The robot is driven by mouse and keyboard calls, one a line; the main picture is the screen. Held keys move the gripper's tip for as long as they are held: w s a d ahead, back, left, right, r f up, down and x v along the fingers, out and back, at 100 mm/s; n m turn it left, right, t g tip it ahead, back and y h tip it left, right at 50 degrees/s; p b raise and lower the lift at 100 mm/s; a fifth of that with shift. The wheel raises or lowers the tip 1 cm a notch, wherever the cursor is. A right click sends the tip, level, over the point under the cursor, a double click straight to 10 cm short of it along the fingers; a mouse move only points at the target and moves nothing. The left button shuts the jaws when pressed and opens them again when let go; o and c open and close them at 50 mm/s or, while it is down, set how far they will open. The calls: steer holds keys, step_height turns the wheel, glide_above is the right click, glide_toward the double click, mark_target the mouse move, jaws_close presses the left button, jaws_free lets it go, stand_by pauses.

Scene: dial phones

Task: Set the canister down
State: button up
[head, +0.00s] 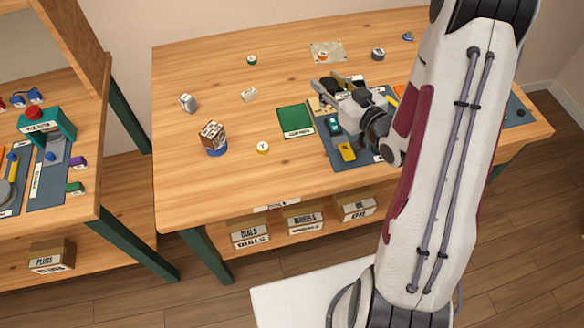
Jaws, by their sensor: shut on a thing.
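My gripper (322,92) is over the right half of the wooden table, above the back of a blue-grey mat. Its grey fingers point left and are shut on a small dark thing (328,86), which I take to be the canister. The fingers and nearby items hide most of it. I cannot tell whether it touches the surface beneath.
The mat (350,158) holds a yellow item (347,152) and other small parts close to my gripper. A green square (295,119) lies left of it. The table's front left is clear.

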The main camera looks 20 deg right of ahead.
steer(key=s+a+n+g+y, duration=0.6)
steer(key=s+a+n+y, duration=0.2)
steer(key=s+a, duration=0.5)
steer(key=shift+r+g+y, duration=0.2)
steer(key=shift+g+y, duration=0.1)
steer(key=shift+y, duration=0.3)
steer(key=shift+d+f, duration=0.1)
steer(key=shift+f, duration=2.85)
steer(key=shift+f, duration=0.1)
steer(key=shift+f, duration=1.8)
steer(key=shift+f, duration=0.15)
steer(key=o, duration=1)
